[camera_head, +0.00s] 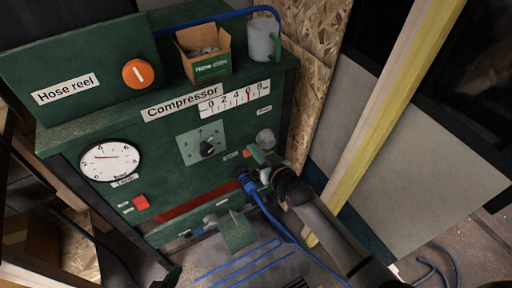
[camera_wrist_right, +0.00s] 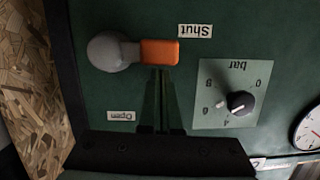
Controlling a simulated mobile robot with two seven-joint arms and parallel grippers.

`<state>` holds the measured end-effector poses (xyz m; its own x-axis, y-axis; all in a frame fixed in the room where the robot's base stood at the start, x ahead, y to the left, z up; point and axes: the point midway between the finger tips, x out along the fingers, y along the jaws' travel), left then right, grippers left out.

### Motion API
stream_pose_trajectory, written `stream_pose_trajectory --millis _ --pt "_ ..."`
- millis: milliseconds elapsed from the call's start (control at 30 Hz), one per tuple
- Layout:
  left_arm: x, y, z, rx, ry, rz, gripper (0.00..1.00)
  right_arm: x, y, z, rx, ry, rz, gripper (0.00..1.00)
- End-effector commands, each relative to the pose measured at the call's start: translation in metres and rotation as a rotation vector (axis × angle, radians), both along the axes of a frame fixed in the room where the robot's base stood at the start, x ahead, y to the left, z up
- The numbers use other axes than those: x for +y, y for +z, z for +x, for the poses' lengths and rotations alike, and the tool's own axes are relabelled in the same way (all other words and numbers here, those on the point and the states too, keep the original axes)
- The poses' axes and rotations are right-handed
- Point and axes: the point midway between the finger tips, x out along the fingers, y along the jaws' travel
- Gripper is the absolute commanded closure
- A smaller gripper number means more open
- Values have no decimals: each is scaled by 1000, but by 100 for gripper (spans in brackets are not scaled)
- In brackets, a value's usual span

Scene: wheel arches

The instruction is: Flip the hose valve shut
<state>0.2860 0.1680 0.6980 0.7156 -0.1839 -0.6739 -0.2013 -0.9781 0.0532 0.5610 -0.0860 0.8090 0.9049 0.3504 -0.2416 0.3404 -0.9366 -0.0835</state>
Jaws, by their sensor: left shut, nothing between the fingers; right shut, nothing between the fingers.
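The hose valve is on the green compressor panel, with a grey round hub (camera_wrist_right: 108,50) and an orange lever (camera_wrist_right: 160,52). In the right wrist view, which shows the labels upside down, the lever points sideways to the right, just by the "Shut" label (camera_wrist_right: 195,31). In the head view the hub (camera_head: 265,137) shows above my right gripper (camera_head: 258,158). I cannot make out my left gripper.
A pressure dial (camera_wrist_right: 240,102) is beside the valve. A blue hose (camera_head: 258,198) hangs close to my right gripper. A cardboard box (camera_head: 206,62) and a mug (camera_head: 262,42) stand on the compressor top. A yellowish post (camera_head: 385,115) rises right of the cabinet.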

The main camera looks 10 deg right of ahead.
Motion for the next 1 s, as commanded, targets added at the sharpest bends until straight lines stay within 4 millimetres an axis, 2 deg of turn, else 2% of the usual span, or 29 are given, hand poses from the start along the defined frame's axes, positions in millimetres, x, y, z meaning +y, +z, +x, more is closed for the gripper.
stream_pose_trajectory --millis 567,733,900,1000 --pt "-1 3 0 -1 -1 -1 100 0 3 1 -1 0 1 100" --pt "-1 20 1 -1 -1 -1 100 -1 20 3 0 -1 1 100" --pt "-1 46 1 -1 -1 -1 100 -2 49 8 -1 -2 0 100" --pt "-1 43 1 -4 -1 -1 100 -9 44 -12 3 -3 0 100"
